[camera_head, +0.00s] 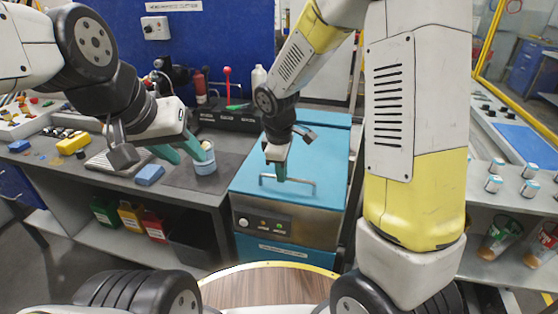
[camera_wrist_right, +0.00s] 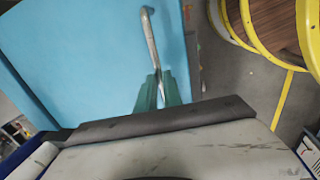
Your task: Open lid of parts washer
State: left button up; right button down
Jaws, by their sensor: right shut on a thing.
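The parts washer (camera_head: 290,222) stands in the middle of the head view, with a teal lid (camera_head: 327,160) on top. The lid looks closed, lying flat on the body. A metal bar handle (camera_head: 305,189) sits near the lid's front edge. My right gripper (camera_head: 277,178) is shut on the handle; its green fingertips (camera_wrist_right: 159,92) meet at the bar in the right wrist view, where the lid (camera_wrist_right: 85,60) fills the left side. My left gripper (camera_head: 182,151) has its green fingers apart, over the bench at left, close to a light blue cup (camera_head: 206,160).
Coloured bins (camera_head: 130,216) sit below. A round wooden top (camera_head: 268,285) is in front. Cans (camera_head: 494,184) stand at right.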

jog(key=shift+r, duration=0.1)
jog(key=w+d+r, duration=0.1)
jog(key=w+r, duration=0.3)
jog(key=r, duration=0.3)
jog(key=w+d+r, duration=0.1)
jog(key=w+r, duration=0.3)
jog(key=r, duration=0.4)
jog(key=w+d+r+g, duration=0.1)
jog(key=w+r, duration=0.3)
jog(key=r, duration=0.4)
jog(key=shift+d, duration=0.6)
